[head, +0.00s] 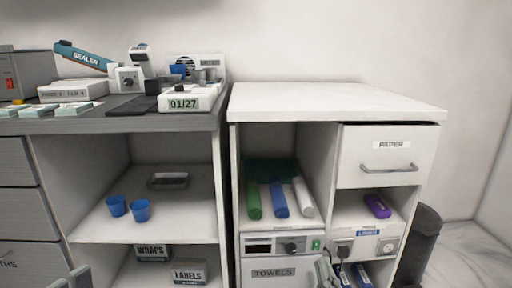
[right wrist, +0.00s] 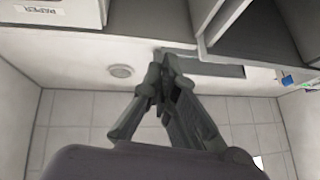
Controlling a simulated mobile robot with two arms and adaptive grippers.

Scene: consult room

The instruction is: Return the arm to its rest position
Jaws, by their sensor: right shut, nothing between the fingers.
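The right cabinet (head: 335,99) has a clear top, a PAPER drawer (head: 392,160) and shelves with green, blue and white rolls (head: 279,199). Two blue cups (head: 128,208) stand on the left shelf. A dark bin (head: 420,245) stands at the right.

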